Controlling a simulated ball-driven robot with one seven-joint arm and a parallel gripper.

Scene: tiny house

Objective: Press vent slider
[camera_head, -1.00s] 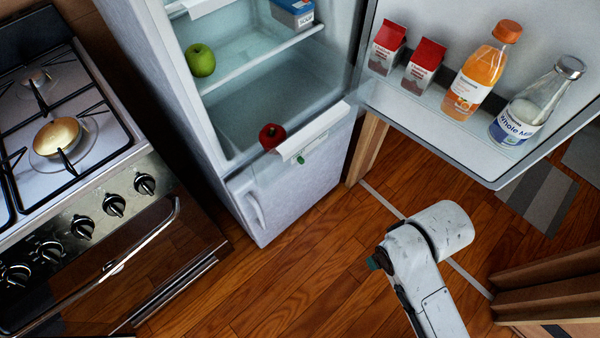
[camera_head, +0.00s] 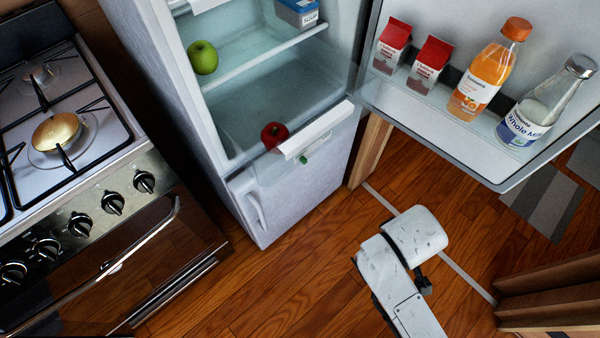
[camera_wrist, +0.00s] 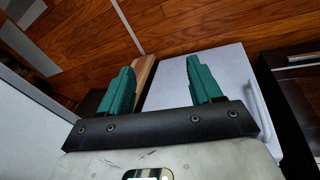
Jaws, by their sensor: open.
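The fridge (camera_head: 300,200) stands open. A white strip (camera_head: 316,130) lies along its front edge, with a small green tab (camera_head: 303,159) under it. I cannot tell whether this tab is the vent slider; no other part looks like one. My gripper (camera_wrist: 160,66) shows in the wrist view with two teal fingers wide apart and nothing between them. Beyond them are the fridge's white lower door (camera_wrist: 222,72) and the wood floor. In the head view my arm is low and right of the fridge; its fingers are hidden.
A red apple (camera_head: 274,136) sits by the white strip, and a green apple (camera_head: 203,57) on the shelf above. The open fridge door (camera_head: 400,105) holds cartons and bottles at the right. A stove (camera_head: 100,180) stands at the left. Wood floor (camera_head: 270,290) is clear in front.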

